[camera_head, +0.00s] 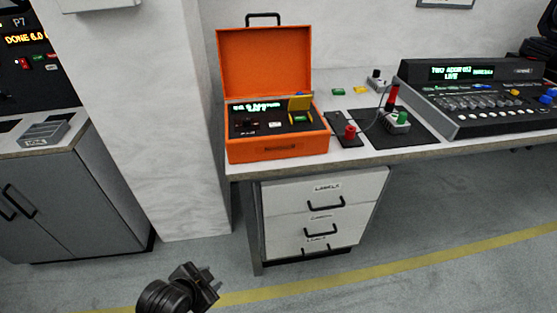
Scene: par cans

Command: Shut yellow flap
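The yellow flap (300,103) stands raised on the panel inside the open orange case (277,150), on the panel's right side. A green button (300,118) shows just in front of the flap's base. The case sits on the worktop, its lid tilted back. My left gripper (214,281) is low in the picture, in front of the bench and well short of the case, touching nothing that I can see. It is too small and dark to tell whether its fingers are apart. My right gripper is out of view.
A drawer unit (322,210) is under the worktop (420,153). A white pillar stands left. Floor ahead is clear.

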